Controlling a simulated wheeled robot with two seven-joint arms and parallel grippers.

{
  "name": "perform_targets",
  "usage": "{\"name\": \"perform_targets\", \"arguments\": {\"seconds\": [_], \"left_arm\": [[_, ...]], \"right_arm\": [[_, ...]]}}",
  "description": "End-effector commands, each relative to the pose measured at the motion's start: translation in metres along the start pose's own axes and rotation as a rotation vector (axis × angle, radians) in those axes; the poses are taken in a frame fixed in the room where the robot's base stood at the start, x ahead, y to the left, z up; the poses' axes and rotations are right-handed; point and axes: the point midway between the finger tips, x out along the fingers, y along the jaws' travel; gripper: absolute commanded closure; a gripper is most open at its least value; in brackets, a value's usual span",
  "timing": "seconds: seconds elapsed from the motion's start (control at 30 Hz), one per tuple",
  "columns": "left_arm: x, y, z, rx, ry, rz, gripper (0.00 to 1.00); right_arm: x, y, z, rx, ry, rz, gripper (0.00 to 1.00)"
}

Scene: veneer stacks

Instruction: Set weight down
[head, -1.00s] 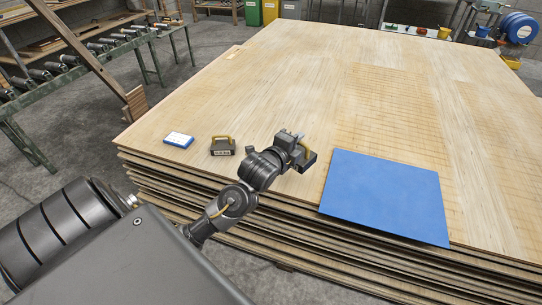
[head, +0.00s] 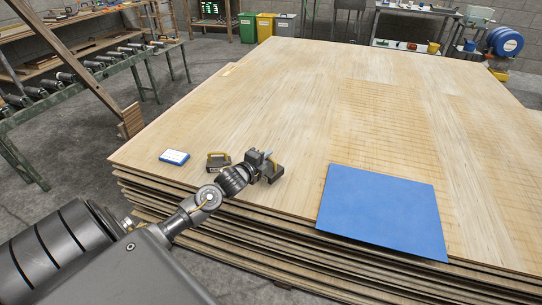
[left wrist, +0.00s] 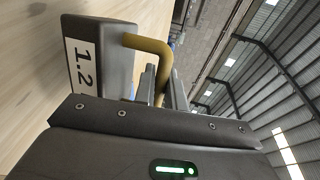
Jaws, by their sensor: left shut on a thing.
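My left gripper (head: 264,160) is shut on the yellow handle of a dark weight (head: 274,174) near the front edge of the veneer stack (head: 270,110). In the left wrist view the weight (left wrist: 118,62) has a white label reading 1.2, and its handle passes between the fingers (left wrist: 163,85). I cannot tell whether its base touches the veneer. A second dark weight (head: 218,163) with a yellow handle stands on the veneer to the left, apart from it. A blue mat (head: 383,212) lies to the right. My right gripper is out of view.
A small blue and white box (head: 174,157) lies left of the second weight. Bare veneer lies behind the weights and between the held weight and the mat. A green roller conveyor (head: 95,80) stands at the left. Coloured bins (head: 265,25) stand at the back.

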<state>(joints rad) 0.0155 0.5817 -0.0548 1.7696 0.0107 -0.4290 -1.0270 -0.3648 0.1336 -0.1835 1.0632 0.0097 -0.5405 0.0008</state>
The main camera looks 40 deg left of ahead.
Motion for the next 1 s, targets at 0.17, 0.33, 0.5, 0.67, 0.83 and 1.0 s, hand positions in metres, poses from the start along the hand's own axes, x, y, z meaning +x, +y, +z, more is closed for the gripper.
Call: {"name": "perform_targets", "arguments": {"seconds": [0.17,0.33,0.5,0.67,0.83,1.0], "left_arm": [[0.001,-0.003,0.002,0.000,-0.001,-0.011,1.00],[0.004,0.004,0.008,0.000,-0.002,-0.008,1.00],[0.009,0.026,0.006,-0.001,-0.003,-0.008,1.00],[0.010,0.033,0.006,0.000,-0.002,-0.011,1.00],[0.010,0.032,0.005,0.001,-0.002,-0.011,1.00],[0.010,0.038,0.005,0.002,-0.001,-0.001,0.85]], "right_arm": [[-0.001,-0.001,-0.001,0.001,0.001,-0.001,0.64],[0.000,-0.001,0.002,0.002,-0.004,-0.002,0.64],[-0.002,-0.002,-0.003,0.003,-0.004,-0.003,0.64],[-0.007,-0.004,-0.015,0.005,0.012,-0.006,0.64],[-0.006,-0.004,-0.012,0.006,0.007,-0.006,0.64],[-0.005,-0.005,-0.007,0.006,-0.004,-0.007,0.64]]}}
